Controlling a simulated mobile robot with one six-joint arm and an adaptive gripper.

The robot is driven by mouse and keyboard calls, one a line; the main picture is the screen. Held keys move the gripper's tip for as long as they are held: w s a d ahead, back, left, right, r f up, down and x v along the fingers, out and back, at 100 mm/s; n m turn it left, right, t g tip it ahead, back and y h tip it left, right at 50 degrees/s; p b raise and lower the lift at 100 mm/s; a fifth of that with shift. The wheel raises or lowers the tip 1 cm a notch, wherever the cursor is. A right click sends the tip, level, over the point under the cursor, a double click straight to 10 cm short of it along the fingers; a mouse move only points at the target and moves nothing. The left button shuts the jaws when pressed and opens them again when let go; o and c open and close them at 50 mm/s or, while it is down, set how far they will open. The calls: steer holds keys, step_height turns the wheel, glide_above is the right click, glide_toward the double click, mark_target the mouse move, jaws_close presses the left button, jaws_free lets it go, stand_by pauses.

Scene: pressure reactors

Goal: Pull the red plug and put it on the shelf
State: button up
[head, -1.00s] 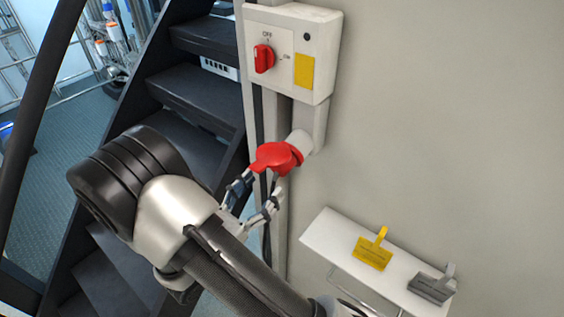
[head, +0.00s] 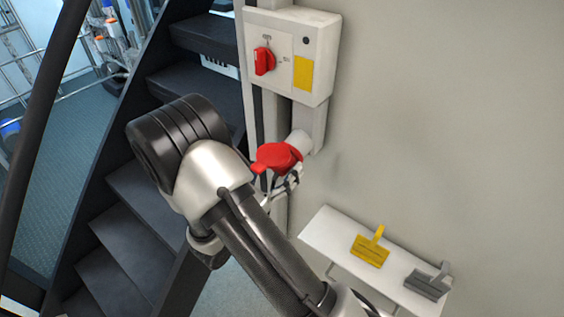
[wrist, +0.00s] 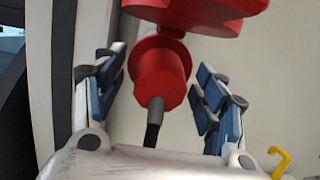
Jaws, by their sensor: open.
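The red plug (wrist: 162,76) shows in the wrist view, with a black cable (wrist: 154,122) coming from its near end. It sits at the red flanged part (head: 277,157) below the switch box in the head view. My gripper (wrist: 160,88) is open, with one blue-padded finger on each side of the plug and visible gaps between. In the head view my gripper (head: 284,183) is mostly hidden behind my arm and the red part. The white shelf (head: 325,232) is on the wall at the lower right.
The switch box (head: 292,50) with a red knob (head: 264,61) is above the plug. Dark stairs (head: 130,205) stand at the left.

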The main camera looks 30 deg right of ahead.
mark_target(276, 171)
steer(key=shift+c, duration=0.6)
stand_by(0.4)
steer(key=c, duration=1.3)
steer(key=shift+b+v, duration=0.6)
steer(key=shift+v, duration=2.4)
steer(key=shift+c, duration=0.2)
